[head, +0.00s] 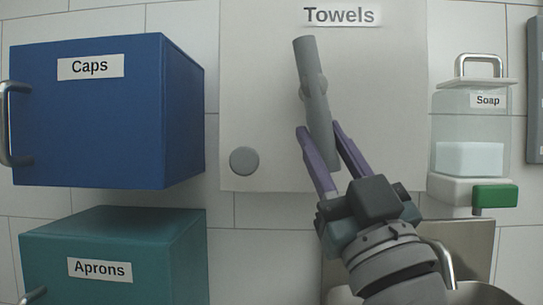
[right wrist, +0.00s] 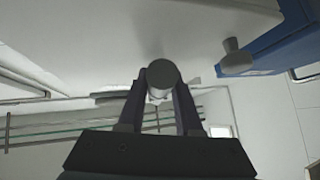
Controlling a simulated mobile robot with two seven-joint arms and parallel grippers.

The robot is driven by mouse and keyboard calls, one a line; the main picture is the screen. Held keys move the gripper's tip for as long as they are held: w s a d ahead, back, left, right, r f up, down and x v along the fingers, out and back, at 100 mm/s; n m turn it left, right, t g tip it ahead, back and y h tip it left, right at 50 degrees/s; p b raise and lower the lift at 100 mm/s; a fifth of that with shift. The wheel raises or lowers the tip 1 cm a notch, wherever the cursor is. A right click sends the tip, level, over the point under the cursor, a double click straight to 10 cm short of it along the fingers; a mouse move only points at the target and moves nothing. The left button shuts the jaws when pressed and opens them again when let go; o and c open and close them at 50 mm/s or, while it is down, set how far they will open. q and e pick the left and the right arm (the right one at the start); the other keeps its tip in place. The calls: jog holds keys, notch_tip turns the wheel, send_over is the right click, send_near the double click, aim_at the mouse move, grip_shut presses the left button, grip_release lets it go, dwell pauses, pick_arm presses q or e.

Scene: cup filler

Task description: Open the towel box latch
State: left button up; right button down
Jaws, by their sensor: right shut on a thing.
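The towel box (head: 258,90) is a pale panel on the wall, labelled "Towels" (head: 339,15). Its latch (head: 311,75) is a grey bar on the front, slightly tilted, with its top end leaning left. A round grey knob (head: 244,160) sits at the panel's lower left. My right gripper (head: 321,135) has its two purple fingers around the lower part of the latch, shut on it. In the right wrist view the latch's round end (right wrist: 163,75) shows between the fingertips. My left gripper is not in view.
A blue "Caps" box (head: 100,125) and a teal "Aprons" box (head: 120,240) stick out at the left. A soap dispenser (head: 468,125) with a green tab (head: 495,196) hangs right of the towel box. A metal basin-like surface lies below my right arm.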

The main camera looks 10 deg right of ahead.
jog(key=shift+h, duration=0.3)
jog(key=c, duration=0.6)
grip_release()
jog(key=b+v, duration=0.1)
jog(key=v, duration=0.9)
jog(key=shift+b, duration=0.4)
jog(key=shift+w, duration=0.15)
